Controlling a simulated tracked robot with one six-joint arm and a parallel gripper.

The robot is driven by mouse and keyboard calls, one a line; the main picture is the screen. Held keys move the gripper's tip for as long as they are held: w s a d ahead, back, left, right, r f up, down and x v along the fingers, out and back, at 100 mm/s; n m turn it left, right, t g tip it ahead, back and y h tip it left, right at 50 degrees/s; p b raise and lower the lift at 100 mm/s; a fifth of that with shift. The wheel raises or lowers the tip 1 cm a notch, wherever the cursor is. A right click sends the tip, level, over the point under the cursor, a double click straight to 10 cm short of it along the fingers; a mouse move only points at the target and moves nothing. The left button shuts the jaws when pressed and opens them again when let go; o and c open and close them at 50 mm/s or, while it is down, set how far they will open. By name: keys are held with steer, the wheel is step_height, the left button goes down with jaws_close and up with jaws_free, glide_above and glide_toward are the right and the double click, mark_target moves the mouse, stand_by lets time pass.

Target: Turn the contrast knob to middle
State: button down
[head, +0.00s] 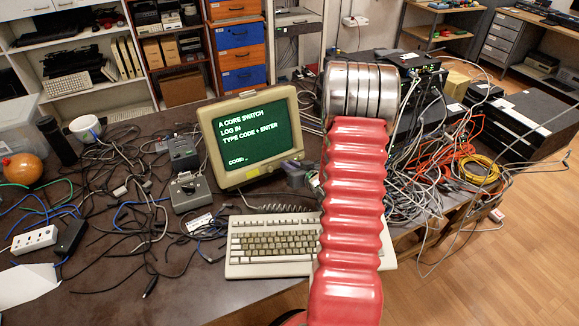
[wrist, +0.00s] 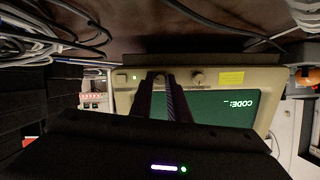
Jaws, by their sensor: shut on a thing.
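The monitor (head: 240,184) stands on the dark table with green screen text reading "CODE:" at the bottom. In the wrist view the monitor's bezel (wrist: 220,87) appears upside down. Two small knobs sit on that bezel. My gripper (wrist: 160,82) has its fingertips closed around one knob (wrist: 159,76), which they mostly hide. The other knob (wrist: 197,78) is free beside it, near a yellow label (wrist: 231,78). I cannot read which knob is contrast, nor the gripped knob's angle. In the head view my red arm largely hides the gripper at the monitor's lower right.
A keyboard (head: 270,245) lies in front of the monitor, partly behind my arm. A grey box with a dial (head: 190,193) and many loose cables lie to the left. A dense cable tangle (head: 405,185) hangs to the right. In the wrist view cables run close to the bezel.

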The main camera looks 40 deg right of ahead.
steer(key=n, duration=0.5)
steer(key=shift+a+n+h, duration=0.2)
steer(key=shift+n+h, duration=0.1)
steer(key=shift+n, duration=0.1)
steer(key=n, duration=0.5)
steer(key=shift+a+f+h, duration=0.1)
steer(key=shift+f+h, duration=0.05)
steer(key=shift+h, duration=0.15)
steer(key=n, duration=0.6)
steer(key=shift+a+f, duration=0.1)
steer(key=n, duration=0.6)
steer(key=shift+f+t+h, duration=0.15)
steer(key=shift+t+h, duration=0.15)
steer(key=shift+t, duration=0.1)
steer(key=shift+a, duration=0.1)
steer(key=c, duration=2.1)
jaws_free()
steer(key=o, duration=0.4)
steer(key=shift+d, duration=0.2)
